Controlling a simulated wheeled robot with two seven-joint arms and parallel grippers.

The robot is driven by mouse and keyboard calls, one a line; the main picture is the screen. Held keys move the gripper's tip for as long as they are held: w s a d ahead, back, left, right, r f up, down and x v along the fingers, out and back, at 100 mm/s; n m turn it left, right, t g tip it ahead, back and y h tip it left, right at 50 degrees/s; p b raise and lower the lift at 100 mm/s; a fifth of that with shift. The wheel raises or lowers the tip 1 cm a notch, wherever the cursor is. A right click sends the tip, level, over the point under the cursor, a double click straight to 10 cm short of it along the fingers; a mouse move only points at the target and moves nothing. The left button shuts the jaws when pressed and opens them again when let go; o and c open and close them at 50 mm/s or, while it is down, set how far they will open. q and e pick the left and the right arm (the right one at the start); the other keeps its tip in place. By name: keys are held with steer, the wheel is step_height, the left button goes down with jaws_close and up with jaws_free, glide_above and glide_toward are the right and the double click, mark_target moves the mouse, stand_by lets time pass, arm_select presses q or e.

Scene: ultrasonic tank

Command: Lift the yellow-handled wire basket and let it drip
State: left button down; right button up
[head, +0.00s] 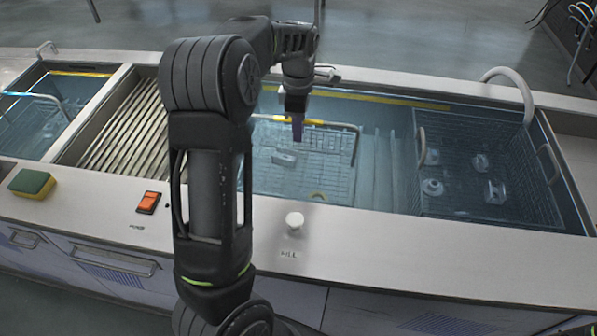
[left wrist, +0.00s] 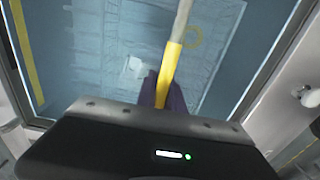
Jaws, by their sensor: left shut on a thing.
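The yellow-handled wire basket (head: 335,168) sits in the middle bath of the tank and looks to be under the water. A pale block and a yellow ring show inside its outline. Its yellow handle grip (head: 310,122) shows beside my left gripper (head: 297,126) in the head view. In the left wrist view the handle (left wrist: 172,65) runs up between the dark purple fingers of my left gripper (left wrist: 164,92), which is shut on it. My arm hides the basket's left part in the head view. My right gripper is not in view.
A second wire basket (head: 520,150) with pale handles and several metal parts stands in the bath's right side. A slatted rack (head: 125,125) and a smaller bath are at left. A sponge (head: 32,182), a red switch (head: 148,202) and a white knob (head: 294,220) are along the front ledge.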

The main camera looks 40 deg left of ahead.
mark_target(315, 121)
arm_select(q)
steer(key=shift+w+r, duration=0.1)
steer(key=shift+r, duration=0.55)
steer(key=d, duration=0.1)
steer(key=w+d+r, duration=0.1)
steer(key=w+d+b, duration=0.1)
steer(key=shift+d+r, duration=0.25)
steer(key=shift+r, duration=0.15)
step_height(315, 121, up, 6)
steer(key=shift+f, duration=0.1)
step_height(315, 121, up, 6)
steer(key=p, duration=0.5)
steer(key=shift+r+p, duration=0.25)
steer(key=shift+p, duration=0.1)
